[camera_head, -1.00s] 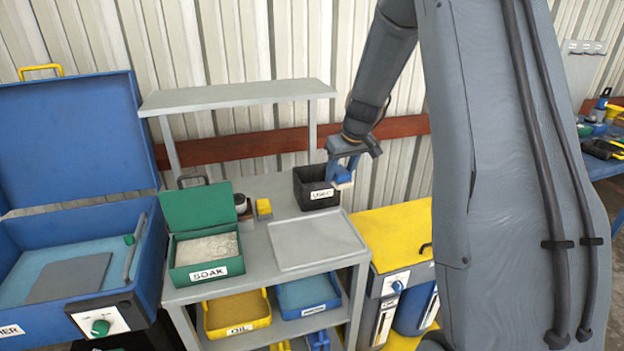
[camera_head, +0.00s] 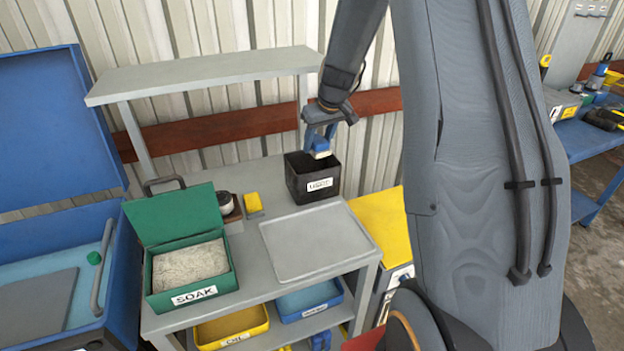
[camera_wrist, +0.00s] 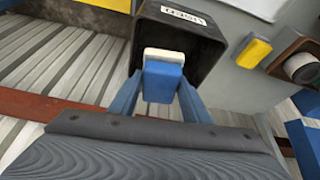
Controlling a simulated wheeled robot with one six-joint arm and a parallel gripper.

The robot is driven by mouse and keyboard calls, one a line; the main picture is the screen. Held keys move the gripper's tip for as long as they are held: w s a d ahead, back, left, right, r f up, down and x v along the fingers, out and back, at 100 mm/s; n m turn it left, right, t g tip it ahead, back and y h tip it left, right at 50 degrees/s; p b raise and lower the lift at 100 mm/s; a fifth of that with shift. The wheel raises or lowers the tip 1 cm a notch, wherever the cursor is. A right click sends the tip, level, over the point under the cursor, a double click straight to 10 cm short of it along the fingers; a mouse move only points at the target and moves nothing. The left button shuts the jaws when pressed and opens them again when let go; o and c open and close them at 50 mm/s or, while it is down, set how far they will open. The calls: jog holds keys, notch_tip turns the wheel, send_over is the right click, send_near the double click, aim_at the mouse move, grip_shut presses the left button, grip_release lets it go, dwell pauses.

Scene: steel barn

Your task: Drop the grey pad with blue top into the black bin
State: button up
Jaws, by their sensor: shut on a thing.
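The black bin (camera_head: 299,186), with a white label, stands at the back right of the grey bench top. My gripper (camera_head: 320,148) is shut on the grey pad with blue top (camera_head: 320,154) and holds it at the bin's right rear rim. In the wrist view the pad (camera_wrist: 164,76) sits between my blue fingers (camera_wrist: 162,95), its blue part towards me and its pale end towards the bin. The black bin (camera_wrist: 203,50) lies beyond it there. I cannot tell whether the pad is fully over the opening. The bin's inside looks dark.
A green open box labelled SOAK (camera_head: 190,272) and a yellow block (camera_head: 253,202) stand left of the bin. An empty grey tray (camera_head: 315,242) lies in front of it. A grey raised shelf (camera_head: 205,72) runs behind. A blue open case (camera_head: 45,275) is at far left.

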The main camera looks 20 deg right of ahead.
jog(key=shift+f+b, duration=0.9)
jog(key=shift+f, duration=0.85)
jog(key=o, duration=1.3)
jog(key=shift+r, duration=0.1)
jog(key=shift+b+v, duration=1)
jog(key=shift+v, duration=2.85)
